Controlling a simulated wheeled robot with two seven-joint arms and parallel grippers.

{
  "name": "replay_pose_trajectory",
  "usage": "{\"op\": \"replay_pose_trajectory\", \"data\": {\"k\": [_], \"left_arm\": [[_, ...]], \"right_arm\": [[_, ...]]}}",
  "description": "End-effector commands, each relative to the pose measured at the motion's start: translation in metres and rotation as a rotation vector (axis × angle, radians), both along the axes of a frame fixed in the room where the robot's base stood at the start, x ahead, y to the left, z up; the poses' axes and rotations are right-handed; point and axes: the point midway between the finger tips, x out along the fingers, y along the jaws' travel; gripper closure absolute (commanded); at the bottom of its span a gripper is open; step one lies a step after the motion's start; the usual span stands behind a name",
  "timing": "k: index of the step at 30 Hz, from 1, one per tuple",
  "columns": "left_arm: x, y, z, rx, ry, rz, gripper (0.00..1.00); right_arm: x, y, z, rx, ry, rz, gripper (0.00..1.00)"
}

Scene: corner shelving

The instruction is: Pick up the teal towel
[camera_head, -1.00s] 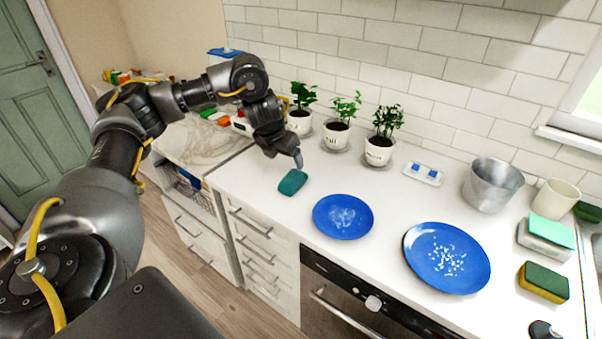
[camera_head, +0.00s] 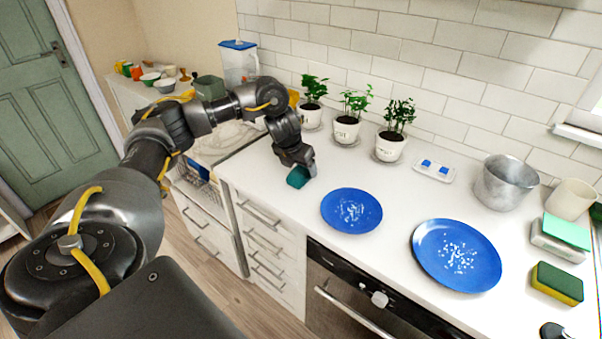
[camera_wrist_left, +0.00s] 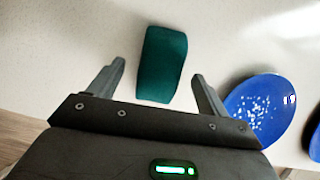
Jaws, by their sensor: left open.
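The teal towel (camera_head: 298,177) is a small folded block on the white counter, left of the blue plates; my gripper partly covers it in the head view. In the left wrist view the towel (camera_wrist_left: 162,64) lies ahead of and partly between the two fingers, with clear gaps on both sides. My left gripper (camera_head: 305,166) is right at the towel in the head view. Its fingers (camera_wrist_left: 158,82) are spread open in the wrist view and hold nothing. Whether the fingertips touch the counter cannot be told. My right gripper is not in view.
A blue plate (camera_head: 351,211) with white crumbs lies right of the towel, and a larger one (camera_head: 456,256) lies further right. Three potted plants (camera_head: 346,128) stand behind along the wall. The counter's front edge is close to the towel.

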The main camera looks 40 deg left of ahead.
Motion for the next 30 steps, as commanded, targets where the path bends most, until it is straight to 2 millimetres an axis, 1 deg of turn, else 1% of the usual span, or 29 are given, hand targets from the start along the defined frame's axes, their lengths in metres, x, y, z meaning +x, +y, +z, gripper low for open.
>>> {"op": "replay_pose_trajectory", "data": {"k": [1, 6, 13, 24, 30], "left_arm": [[0.002, 0.0, -0.005, -0.001, 0.003, 0.002, 0.22], [0.008, 0.001, -0.018, -0.001, 0.0, 0.0, 0.22], [0.009, 0.001, -0.02, -0.001, -0.001, 0.0, 0.22], [0.009, 0.001, -0.019, -0.001, -0.001, 0.0, 0.7], [0.009, 0.001, -0.019, -0.001, -0.001, 0.0, 0.7]], "right_arm": [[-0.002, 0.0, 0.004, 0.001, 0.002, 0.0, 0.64], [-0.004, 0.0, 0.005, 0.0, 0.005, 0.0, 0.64], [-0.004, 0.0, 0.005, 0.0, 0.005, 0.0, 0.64], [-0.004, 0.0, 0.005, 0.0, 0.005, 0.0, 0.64], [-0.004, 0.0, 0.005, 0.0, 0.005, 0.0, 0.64]]}}
